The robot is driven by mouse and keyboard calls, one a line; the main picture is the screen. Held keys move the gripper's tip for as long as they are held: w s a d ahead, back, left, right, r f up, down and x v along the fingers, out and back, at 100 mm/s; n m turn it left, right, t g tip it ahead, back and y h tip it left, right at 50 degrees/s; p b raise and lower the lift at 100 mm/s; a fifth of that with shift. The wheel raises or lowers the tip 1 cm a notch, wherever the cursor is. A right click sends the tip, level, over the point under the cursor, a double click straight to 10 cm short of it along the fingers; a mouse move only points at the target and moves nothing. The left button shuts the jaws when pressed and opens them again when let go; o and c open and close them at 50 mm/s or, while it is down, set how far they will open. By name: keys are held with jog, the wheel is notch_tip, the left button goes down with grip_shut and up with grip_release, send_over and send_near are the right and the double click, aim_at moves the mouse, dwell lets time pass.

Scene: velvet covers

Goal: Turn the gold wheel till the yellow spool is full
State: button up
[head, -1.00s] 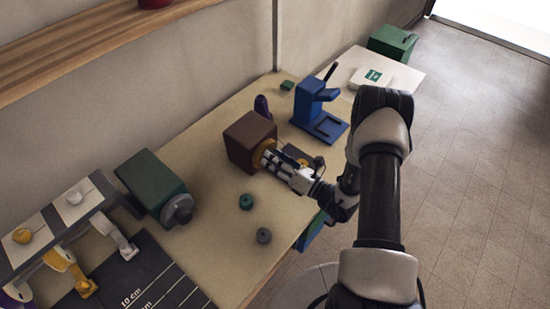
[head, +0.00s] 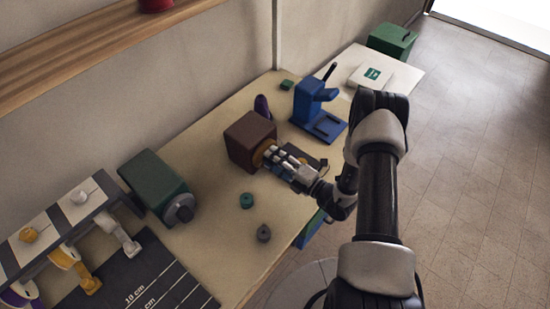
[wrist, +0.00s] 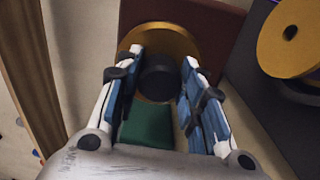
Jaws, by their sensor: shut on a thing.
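The gold wheel (head: 259,156) is on the near face of a brown box (head: 247,137) in the middle of the table. In the wrist view the gold wheel (wrist: 182,38) faces me, with a dark round knob (wrist: 160,78) at its centre. My gripper (head: 272,154) is at the wheel, its fingers shut on either side of this knob. Another yellow disc (wrist: 291,40) is at the upper right in the wrist view.
A green box (head: 154,181) with a dark knob stands left of the brown box. A blue stand (head: 314,103) is behind my gripper. A small green piece (head: 246,200) and a grey piece (head: 264,233) lie on the front of the table (head: 222,240). A wooden shelf (head: 92,47) runs above.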

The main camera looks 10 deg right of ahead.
jog(key=m, duration=0.6)
jog(key=shift+p, duration=0.3)
jog(key=m, duration=0.5)
jog(key=shift+f+m, duration=0.1)
jog(key=shift+m, duration=0.3)
jog(key=o, duration=1.1)
jog(key=shift+c, duration=0.2)
jog(key=v, duration=1.2)
